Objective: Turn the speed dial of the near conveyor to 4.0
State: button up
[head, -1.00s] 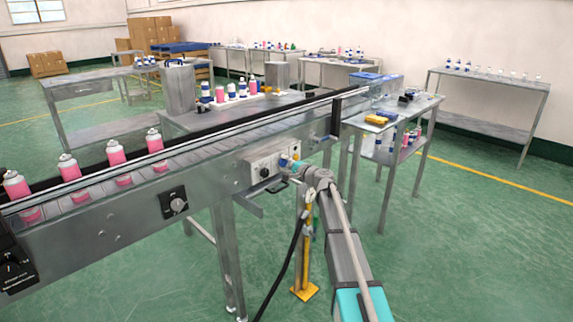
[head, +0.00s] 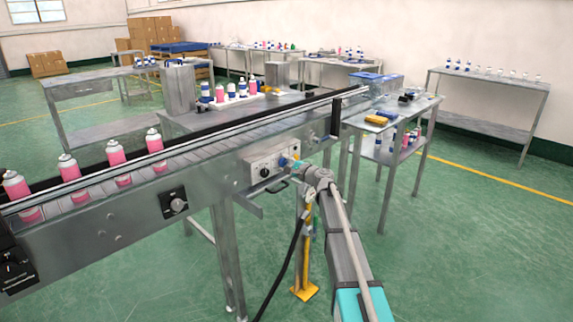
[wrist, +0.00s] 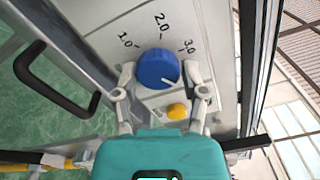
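The blue speed dial (wrist: 157,68) sits on a pale metal panel in the wrist view, with 1.0, 2.0 and 3.0 printed around it. Its white line points to the lower right, below the 3.0 mark. No 4.0 label shows; my right finger covers part of that side. My gripper (wrist: 160,74) has one finger on each side of the dial, with what looks like a narrow gap at each. In the head view, the control box (head: 268,166) is on the side of the near conveyor (head: 115,220), and my gripper (head: 294,165) is at its right end.
A yellow button (wrist: 177,111) lies just below the dial, between my fingers. A black handle (wrist: 55,80) sticks out at the left. Pink cans (head: 112,152) stand on the conveyor. A yellow post (head: 306,250) stands beside my arm; a side table (head: 392,115) is behind.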

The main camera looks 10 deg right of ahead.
jog(key=shift+o, duration=1.3)
jog(key=shift+a, duration=0.1)
jog(key=shift+s, duration=0.1)
jog(key=v, duration=1.2)
